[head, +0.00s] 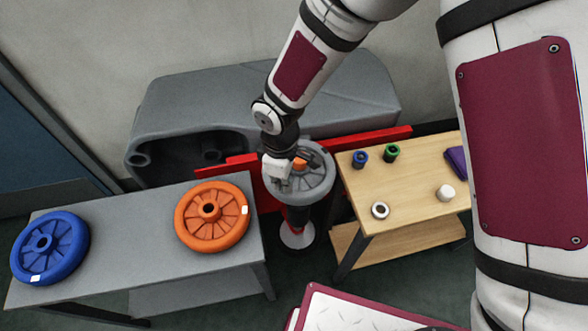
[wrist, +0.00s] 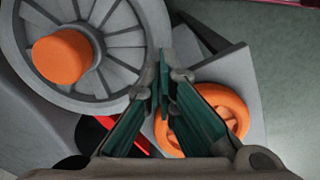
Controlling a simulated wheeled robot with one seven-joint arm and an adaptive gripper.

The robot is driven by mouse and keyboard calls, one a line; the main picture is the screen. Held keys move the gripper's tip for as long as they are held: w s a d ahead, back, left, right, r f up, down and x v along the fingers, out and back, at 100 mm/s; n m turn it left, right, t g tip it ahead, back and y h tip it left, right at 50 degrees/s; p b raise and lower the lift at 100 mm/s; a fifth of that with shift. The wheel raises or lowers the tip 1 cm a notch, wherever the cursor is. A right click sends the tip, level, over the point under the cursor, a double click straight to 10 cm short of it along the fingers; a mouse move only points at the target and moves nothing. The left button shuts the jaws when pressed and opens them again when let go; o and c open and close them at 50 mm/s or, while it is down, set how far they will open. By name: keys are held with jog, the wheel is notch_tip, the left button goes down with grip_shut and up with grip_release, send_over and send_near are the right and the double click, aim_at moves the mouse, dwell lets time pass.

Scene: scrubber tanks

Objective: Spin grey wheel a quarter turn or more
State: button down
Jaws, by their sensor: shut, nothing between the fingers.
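The grey wheel (head: 310,185) lies face up on a stand between the two tables in the head view, with an orange hub cap at its middle. In the wrist view the grey wheel (wrist: 117,40) fills the upper left, with its spokes, rim and orange hub cap (wrist: 62,56) showing. My gripper (wrist: 163,75) is shut and empty, with its fingertips close to the right edge of the rim. I cannot tell whether they touch it. In the head view my wrist hides part of the wheel's upper left side, and the fingertips are hard to make out.
An orange wheel (head: 228,232) and a blue wheel (head: 67,233) lie on the grey table (head: 140,207) at left. The wooden table (head: 425,212) at right holds small rollers and a purple item. A red bar (head: 385,137) and a grey tank (head: 190,98) stand behind.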

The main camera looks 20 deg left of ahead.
aim_at(309, 194)
jog(key=shift+f+b, duration=0.45)
jog(key=shift+f, duration=0.35)
jog(key=shift+d, duration=0.1)
jog(key=shift+d+r+p, duration=0.2)
jog(key=shift+d+p, duration=0.1)
jog(key=shift+d, duration=0.65)
jog(key=shift+d, duration=0.1)
jog(key=shift+w+d+f, duration=0.1)
jog(key=shift+w+d, duration=0.05)
jog(key=shift+d, duration=0.4)
jog(key=shift+w+d+f, duration=0.1)
jog(key=shift+d, duration=0.4)
jog(key=shift+w+d, duration=0.25)
jog(key=shift+d, duration=0.25)
jog(key=shift+w+d, duration=0.25)
jog(key=shift+d, duration=0.2)
